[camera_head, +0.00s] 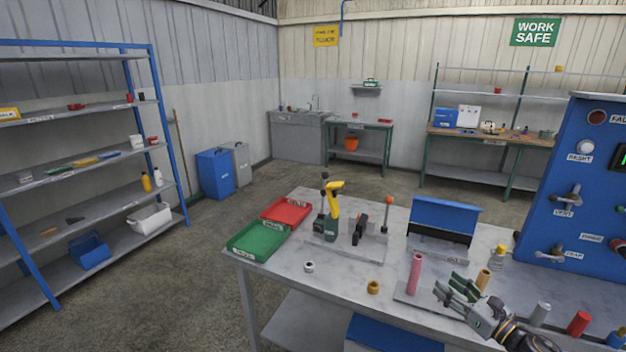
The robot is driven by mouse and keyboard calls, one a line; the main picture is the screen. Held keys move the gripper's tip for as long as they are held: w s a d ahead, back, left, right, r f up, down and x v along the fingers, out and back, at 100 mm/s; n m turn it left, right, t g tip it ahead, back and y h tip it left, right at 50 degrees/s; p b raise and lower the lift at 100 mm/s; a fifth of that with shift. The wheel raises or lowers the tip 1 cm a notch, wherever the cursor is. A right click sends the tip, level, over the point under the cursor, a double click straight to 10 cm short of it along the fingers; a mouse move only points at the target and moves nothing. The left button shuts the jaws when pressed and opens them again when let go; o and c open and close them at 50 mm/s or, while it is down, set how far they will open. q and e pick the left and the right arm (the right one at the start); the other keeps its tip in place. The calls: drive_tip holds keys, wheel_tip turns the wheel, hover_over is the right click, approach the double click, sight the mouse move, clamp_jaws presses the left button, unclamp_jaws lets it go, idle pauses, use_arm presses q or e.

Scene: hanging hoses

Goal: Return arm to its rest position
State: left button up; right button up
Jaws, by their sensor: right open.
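My right gripper (455,289) is in the lower right of the head view, over the front right part of the grey workbench (325,270). Its fingers are open and point up and left, with nothing seen between them. A pink cylinder (415,274) stands just left of the fingers. A tan cylinder (483,279) stands just behind and right of them. Whether the fingers touch either cylinder is hard to tell. My right arm comes in from the bottom right edge. My left arm and gripper are not in view.
A blue panel (575,185) with valve handles stands at the right. The bench's front left is mostly clear.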

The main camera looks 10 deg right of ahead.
drive_tip(key=s+a+f+m+g+h, duration=0.4)
drive_tip(key=s+f+m+h, duration=0.15)
drive_tip(key=m, duration=0.95)
drive_tip(key=s+a+f+m+g+h, duration=0.35)
drive_tip(key=f+m, duration=0.25)
drive_tip(key=m, duration=0.8)
drive_tip(key=s+a+f+m+g+y, duration=0.25)
drive_tip(key=s+a+m+g, duration=0.5)
drive_tip(key=s+a, duration=0.65)
wheel_tip(320, 180, down, 32)
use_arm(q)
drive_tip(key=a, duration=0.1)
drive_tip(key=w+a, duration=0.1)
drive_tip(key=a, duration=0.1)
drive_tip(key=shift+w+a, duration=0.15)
use_arm(e)
drive_tip(key=s+d+f, duration=0.3)
drive_tip(key=s+f, duration=0.7)
drive_tip(key=s, duration=0.1)
drive_tip(key=s+d+f, duration=0.3)
drive_tip(key=s+f, duration=0.7)
drive_tip(key=s, duration=0.1)
drive_tip(key=shift+s+d+f+g, duration=0.2)
drive_tip(key=shift+d+g, duration=0.2)
